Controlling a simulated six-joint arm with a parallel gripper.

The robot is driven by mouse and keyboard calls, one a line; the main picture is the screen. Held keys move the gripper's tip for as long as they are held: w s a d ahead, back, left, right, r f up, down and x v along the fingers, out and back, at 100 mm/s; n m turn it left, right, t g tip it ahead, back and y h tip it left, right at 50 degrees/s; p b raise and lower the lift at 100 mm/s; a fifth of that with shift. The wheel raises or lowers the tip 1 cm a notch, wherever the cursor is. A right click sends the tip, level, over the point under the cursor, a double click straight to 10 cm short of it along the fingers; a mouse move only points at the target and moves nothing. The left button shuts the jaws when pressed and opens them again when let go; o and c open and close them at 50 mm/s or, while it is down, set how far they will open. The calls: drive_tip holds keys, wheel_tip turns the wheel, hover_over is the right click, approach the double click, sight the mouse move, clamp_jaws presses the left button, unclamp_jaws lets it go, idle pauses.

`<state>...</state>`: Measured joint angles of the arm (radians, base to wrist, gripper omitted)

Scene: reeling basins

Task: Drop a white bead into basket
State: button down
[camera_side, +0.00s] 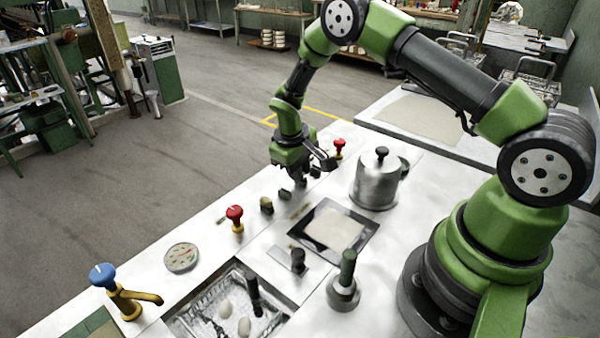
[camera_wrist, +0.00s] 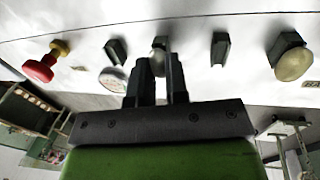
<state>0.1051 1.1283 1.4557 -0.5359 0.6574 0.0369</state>
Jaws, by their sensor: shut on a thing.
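My gripper (camera_side: 297,182) is low over the white worktop, near its far left edge. In the wrist view my gripper (camera_wrist: 161,72) has its dark fingers close together, shut on a small pale bead (camera_wrist: 158,56). Only part of the bead shows between and beyond the fingertips; in the side view I cannot make it out. The wire basket (camera_side: 203,300) sits in the sunken basin at the front. Two white oval pieces (camera_side: 225,308) lie in it, beside a dark upright handle (camera_side: 253,292).
A red-topped valve (camera_side: 235,214), a blue-topped tap (camera_side: 103,275) and a round dish (camera_side: 182,257) stand along the worktop's left edge. A metal pot (camera_side: 378,180), a square dark-rimmed basin (camera_side: 365,228) and a dark-handled fitting (camera_side: 345,280) are to the right.

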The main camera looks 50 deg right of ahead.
wheel_tip(320, 180, up, 8)
drive_tip(key=shift+r, duration=0.1)
drive_tip(key=s+a+m, duration=0.1)
drive_tip(key=a+m, duration=0.3)
drive_tip(key=a, duration=1.2)
drive_tip(key=s+a+f+m+g, duration=0.1)
drive_tip(key=s+a+f+m, duration=0.15)
drive_tip(key=s+a, duration=0.4)
drive_tip(key=s+a+f+m+g, duration=0.1)
drive_tip(key=s+a+m, duration=0.2)
drive_tip(key=a, duration=0.7)
wheel_tip(320, 180, down, 6)
drive_tip(key=shift+d+y, duration=0.25)
drive_tip(key=shift+y, duration=0.05)
drive_tip(key=shift+n, duration=0.25)
drive_tip(key=c, duration=0.7)
unclamp_jaws()
drive_tip(key=shift+o, duration=0.2)
